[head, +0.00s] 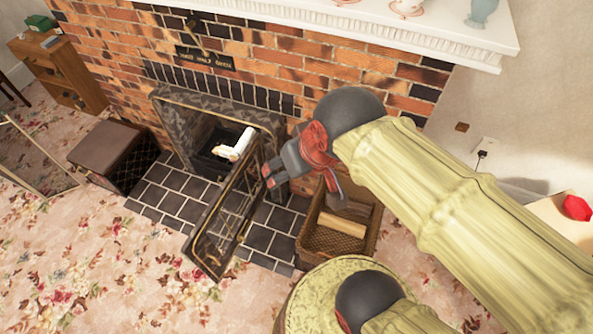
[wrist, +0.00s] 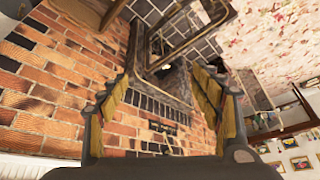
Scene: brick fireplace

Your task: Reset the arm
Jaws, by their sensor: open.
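My gripper (head: 268,176) is in front of the right side of the fireplace, above the floor, at the end of my raised arm. In the wrist view my gripper (wrist: 165,80) shows two yellow-lined fingers spread wide apart, with nothing between them. The brick wall (wrist: 60,85) lies beyond the fingers. In the head view my arm reaches in from the lower right.
The glass fireplace door (head: 222,225) stands open over the dark tiles, close to my gripper. A white object (head: 236,146) is in the firebox. A log basket (head: 365,243) stands below my arm. The mantel (head: 400,30) is above. Flowered carpet lies clear at lower left.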

